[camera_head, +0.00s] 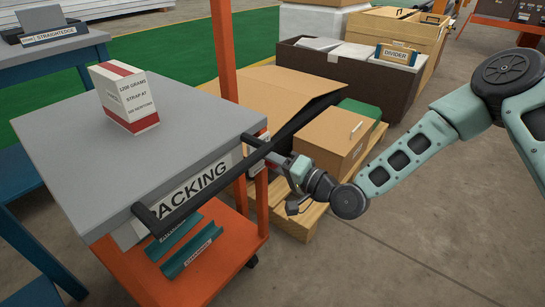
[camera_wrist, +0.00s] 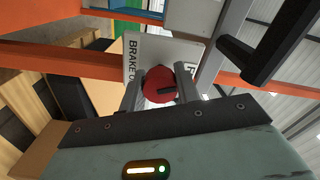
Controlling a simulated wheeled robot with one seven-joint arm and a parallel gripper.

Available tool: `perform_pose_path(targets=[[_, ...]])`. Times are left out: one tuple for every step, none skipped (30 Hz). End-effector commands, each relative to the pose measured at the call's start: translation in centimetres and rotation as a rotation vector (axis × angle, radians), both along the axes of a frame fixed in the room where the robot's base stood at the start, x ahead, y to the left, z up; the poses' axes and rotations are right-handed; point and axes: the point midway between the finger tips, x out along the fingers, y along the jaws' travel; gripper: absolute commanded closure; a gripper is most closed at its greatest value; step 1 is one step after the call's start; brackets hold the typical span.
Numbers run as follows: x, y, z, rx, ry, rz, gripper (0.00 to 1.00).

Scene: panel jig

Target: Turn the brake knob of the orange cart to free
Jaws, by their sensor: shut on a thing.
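The orange cart (camera_head: 254,225) has a grey top (camera_head: 130,115), a "PACKING" label and a black push handle (camera_head: 200,194) along its near side. In the wrist view, the red brake knob (camera_wrist: 155,85) sits in front of a white plate (camera_wrist: 165,50) that reads "BRAKE O…" at the left and a letter like "F" at the right; the rest is covered. A dark mark on the knob lies roughly sideways in that view. My gripper (camera_wrist: 160,78) is shut on the knob, one finger each side. In the head view, my gripper (camera_head: 279,160) is at the cart's right corner post; the knob is hidden there.
The black handle also passes close to my gripper in the wrist view (camera_wrist: 285,40). A carton (camera_head: 125,97) stands on the cart top. Boxes (camera_head: 335,140) on a pallet (camera_head: 304,219) stand just behind my gripper. Floor at the lower right is clear.

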Motion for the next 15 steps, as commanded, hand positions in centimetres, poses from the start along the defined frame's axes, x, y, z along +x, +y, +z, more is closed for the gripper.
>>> perform_pose_path(targets=[[-0.02,-0.07,0.07,0.026,0.036,-0.002,0.91],[-0.02,-0.09,0.03,0.042,0.057,-0.002,0.91],[-0.01,-0.09,0.02,0.062,0.083,-0.002,0.91],[-0.02,-0.07,0.03,0.077,0.103,-0.001,0.91],[-0.03,-0.05,0.04,0.091,0.121,-0.001,0.91],[-0.03,-0.05,0.00,0.110,0.145,-0.001,0.91],[-0.01,-0.07,0.00,0.122,0.161,-0.002,0.91],[0.00,-0.08,0.02,0.135,0.177,-0.002,0.91],[-0.01,-0.07,0.02,0.151,0.196,-0.002,0.91],[-0.02,-0.05,0.00,0.162,0.211,-0.001,0.91],[-0.02,-0.03,0.00,0.172,0.223,-0.001,0.91],[-0.02,-0.03,0.00,0.185,0.240,-0.001,0.91],[-0.02,-0.03,0.00,0.194,0.251,-0.001,0.91],[-0.02,-0.04,0.00,0.201,0.261,-0.001,0.91],[-0.02,-0.03,-0.01,0.211,0.274,-0.001,0.91]])
